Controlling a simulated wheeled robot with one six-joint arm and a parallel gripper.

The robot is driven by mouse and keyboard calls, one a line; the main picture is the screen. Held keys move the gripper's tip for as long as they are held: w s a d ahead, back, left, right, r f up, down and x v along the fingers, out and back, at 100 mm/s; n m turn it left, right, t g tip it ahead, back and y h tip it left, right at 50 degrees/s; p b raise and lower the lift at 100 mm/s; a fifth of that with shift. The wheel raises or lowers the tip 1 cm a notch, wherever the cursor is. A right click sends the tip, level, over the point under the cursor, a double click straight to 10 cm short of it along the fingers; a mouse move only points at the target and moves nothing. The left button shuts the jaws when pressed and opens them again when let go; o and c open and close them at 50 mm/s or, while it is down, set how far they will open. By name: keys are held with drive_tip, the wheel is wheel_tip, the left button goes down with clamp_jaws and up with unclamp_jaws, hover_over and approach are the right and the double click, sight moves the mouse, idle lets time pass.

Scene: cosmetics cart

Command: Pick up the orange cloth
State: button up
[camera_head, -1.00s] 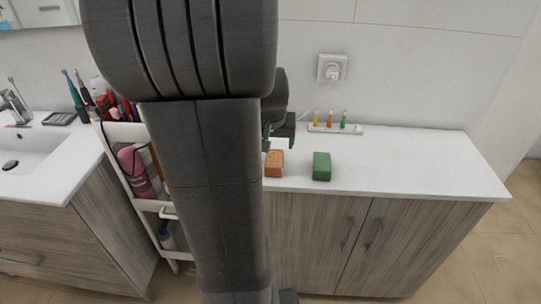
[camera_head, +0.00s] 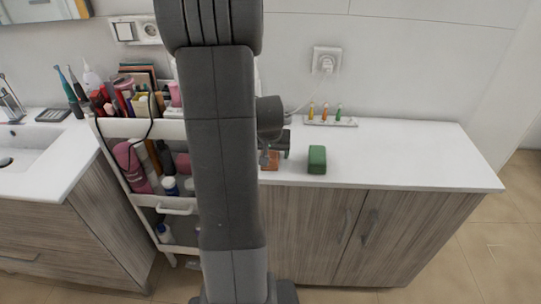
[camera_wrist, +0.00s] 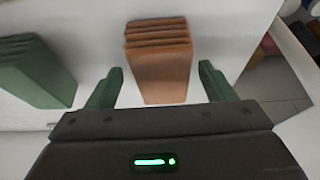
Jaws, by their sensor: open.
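The orange cloth (camera_wrist: 160,72) is a folded, layered block on the white counter. In the wrist view it lies ahead of and between the two fingers of my open gripper (camera_wrist: 160,86), with space on either side. In the head view the orange cloth (camera_head: 270,161) shows only in part, near the counter's front edge, with my gripper (camera_head: 272,152) over it and covering some of it. I cannot tell how high the fingertips are above the counter.
A green folded cloth (camera_head: 317,160) lies just right of the orange one; in the wrist view it is at left (camera_wrist: 36,70). A tray (camera_head: 331,121) with small bottles stands behind. A filled white cart (camera_head: 163,128) stands left. The counter's right side is clear.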

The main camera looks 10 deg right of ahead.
drive_tip(key=shift+f, duration=0.2)
drive_tip(key=c, duration=1.1)
drive_tip(key=shift+c, duration=0.3)
drive_tip(key=shift+r, duration=0.15)
wheel_tip(320, 180, up, 10)
drive_tip(key=shift+f, duration=0.1)
